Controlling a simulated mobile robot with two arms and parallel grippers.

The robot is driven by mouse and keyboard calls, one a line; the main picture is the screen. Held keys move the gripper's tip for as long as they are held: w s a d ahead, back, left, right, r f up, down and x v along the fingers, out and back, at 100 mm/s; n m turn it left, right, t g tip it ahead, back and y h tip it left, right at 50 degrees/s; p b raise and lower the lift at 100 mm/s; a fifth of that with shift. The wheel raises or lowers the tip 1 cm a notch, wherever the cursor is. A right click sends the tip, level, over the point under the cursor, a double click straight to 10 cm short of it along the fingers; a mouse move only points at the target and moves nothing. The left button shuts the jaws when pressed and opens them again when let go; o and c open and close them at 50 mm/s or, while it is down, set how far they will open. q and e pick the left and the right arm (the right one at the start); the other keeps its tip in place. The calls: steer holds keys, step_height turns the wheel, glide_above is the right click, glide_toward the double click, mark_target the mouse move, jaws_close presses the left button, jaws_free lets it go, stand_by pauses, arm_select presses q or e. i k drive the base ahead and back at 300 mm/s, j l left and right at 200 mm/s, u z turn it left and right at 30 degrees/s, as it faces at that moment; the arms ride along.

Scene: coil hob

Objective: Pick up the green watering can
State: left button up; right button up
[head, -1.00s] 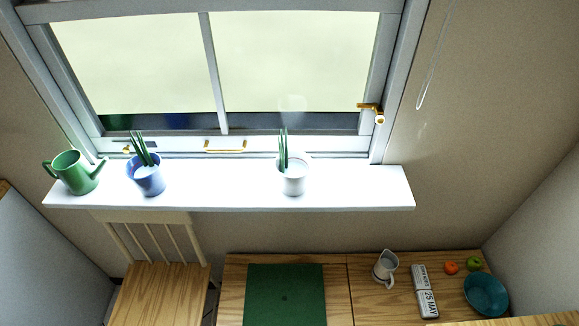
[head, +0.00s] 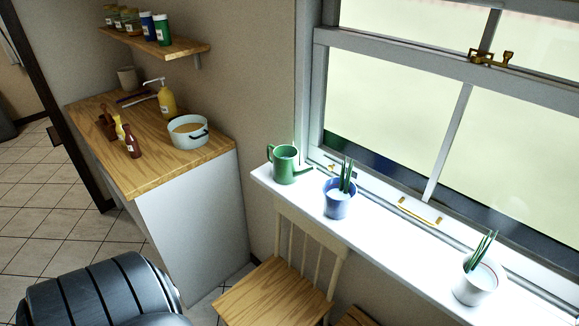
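The green watering can (head: 285,165) stands upright at the left end of the white window sill (head: 393,258). Its handle is on the left and its spout points right, toward a blue pot (head: 338,203) with a green plant. Neither of my grippers shows in the head view. Nothing touches the can that I can see.
A wooden chair (head: 268,292) stands below the sill. Left of it is a counter (head: 205,154) with a white pot (head: 188,132), a yellow pump bottle (head: 167,99) and other bottles. A shelf (head: 180,48) with jars hangs above. A white plant pot (head: 477,283) is farther right.

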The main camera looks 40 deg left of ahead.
mark_target(285, 162)
steer(key=u, duration=1.45)
